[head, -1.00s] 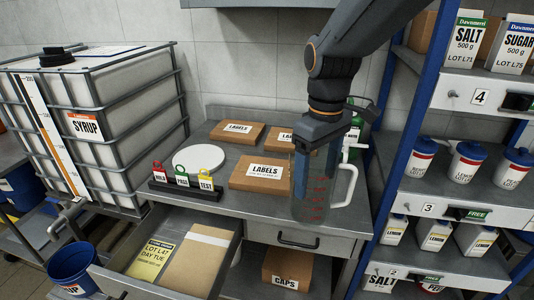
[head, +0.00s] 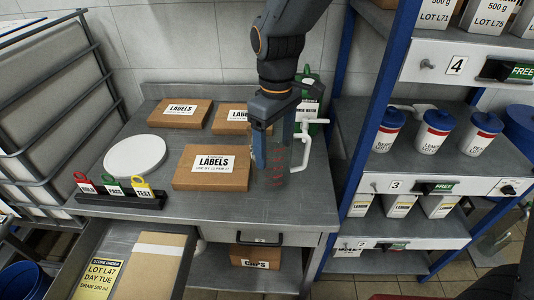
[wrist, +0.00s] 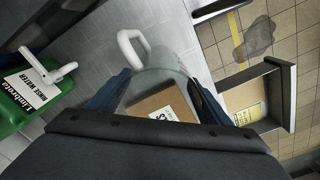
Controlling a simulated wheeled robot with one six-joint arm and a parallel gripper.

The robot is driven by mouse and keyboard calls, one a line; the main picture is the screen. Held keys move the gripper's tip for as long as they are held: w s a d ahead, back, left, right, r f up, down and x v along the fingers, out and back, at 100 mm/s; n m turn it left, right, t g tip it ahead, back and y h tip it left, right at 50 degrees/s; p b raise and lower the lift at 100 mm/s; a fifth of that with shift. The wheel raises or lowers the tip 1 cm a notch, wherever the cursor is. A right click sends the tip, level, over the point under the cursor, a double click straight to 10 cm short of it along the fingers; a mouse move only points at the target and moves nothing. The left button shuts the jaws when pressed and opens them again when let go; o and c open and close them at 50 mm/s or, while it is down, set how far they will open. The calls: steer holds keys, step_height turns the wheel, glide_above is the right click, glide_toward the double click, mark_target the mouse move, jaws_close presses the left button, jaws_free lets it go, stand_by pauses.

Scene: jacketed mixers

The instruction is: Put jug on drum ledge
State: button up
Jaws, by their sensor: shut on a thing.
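My gripper (head: 268,148) is shut on a clear jug (head: 277,172) with red marks and a white handle (head: 302,150). I cannot make out a drum ledge in any view.
Labels boxes (head: 212,168), a white disc (head: 134,156) and a tag rack (head: 118,199) stand on the bench. A green rinse water container (head: 312,92) is behind the jug. A shelf with a blue post (head: 372,125) stands right. An open drawer (head: 135,258) juts out front left.

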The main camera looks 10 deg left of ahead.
steer(key=shift+f+p, duration=0.55)
steer(key=shift+f, duration=1.95)
steer(key=o, duration=1.1)
